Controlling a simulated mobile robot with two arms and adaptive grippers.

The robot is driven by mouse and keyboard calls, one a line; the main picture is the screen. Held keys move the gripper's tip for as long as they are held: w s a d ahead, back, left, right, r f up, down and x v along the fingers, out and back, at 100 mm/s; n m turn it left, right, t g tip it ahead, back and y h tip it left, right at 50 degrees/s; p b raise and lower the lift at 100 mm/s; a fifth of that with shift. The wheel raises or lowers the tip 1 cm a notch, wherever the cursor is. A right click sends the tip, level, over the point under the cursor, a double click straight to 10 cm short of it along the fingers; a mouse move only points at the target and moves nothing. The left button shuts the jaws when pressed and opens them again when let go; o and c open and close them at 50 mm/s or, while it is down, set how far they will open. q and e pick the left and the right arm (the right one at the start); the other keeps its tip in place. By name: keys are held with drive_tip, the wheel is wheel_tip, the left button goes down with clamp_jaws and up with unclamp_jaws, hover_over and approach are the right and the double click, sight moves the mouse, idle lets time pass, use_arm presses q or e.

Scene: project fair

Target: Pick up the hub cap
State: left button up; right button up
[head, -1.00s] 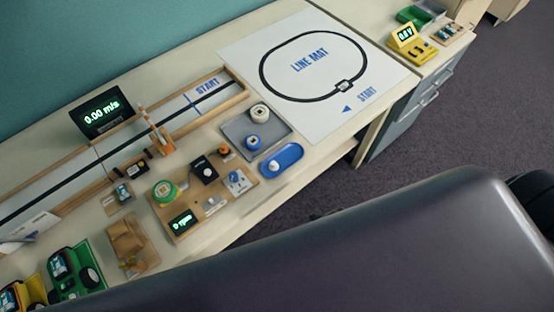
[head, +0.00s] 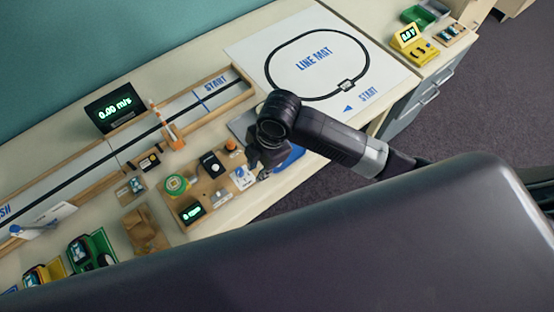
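My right gripper (head: 264,168) reaches in from the right and points down over the grey tray and the blue dish. Its fingers are dark and small here, so I cannot tell whether they are open or shut. The blue dish (head: 293,157) shows only partly, beside the gripper. The grey tray (head: 238,125) shows only at its left edge; the arm covers the rest. I cannot make out a hub cap for certain; the small round parts on the tray and dish are hidden behind my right arm. My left gripper is not in view.
A wooden board (head: 211,187) with a green disc (head: 175,185) and a small display lies left of the gripper. A track (head: 140,140) with an orange post (head: 168,133) runs behind. The line mat (head: 315,62) is clear.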

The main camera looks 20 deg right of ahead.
drive_tip(key=w+d+n, duration=0.1)
drive_tip(key=d, duration=0.1)
drive_tip(key=w+d+n+h, duration=0.1)
drive_tip(key=w+d+n, duration=0.1)
drive_tip(key=w+d+n+g+h, duration=0.1)
drive_tip(key=w+d, duration=0.1)
drive_tip(key=d, duration=0.1)
drive_tip(key=shift+w+d+r+n, duration=0.1)
drive_tip(key=shift+w+r+n, duration=0.15)
drive_tip(key=shift+r+n, duration=0.15)
drive_tip(key=shift+d+f, duration=0.15)
drive_tip(key=shift+f, duration=0.45)
drive_tip(key=f, duration=0.1)
drive_tip(key=f+p, duration=0.1)
drive_tip(key=f, duration=0.1)
drive_tip(key=f+p, duration=0.1)
drive_tip(key=f, duration=0.1)
drive_tip(key=shift+s+a+f, duration=0.2)
drive_tip(key=shift+s, duration=0.05)
drive_tip(key=shift+f, duration=0.65)
drive_tip(key=shift+c, duration=0.3)
drive_tip(key=c, duration=0.4)
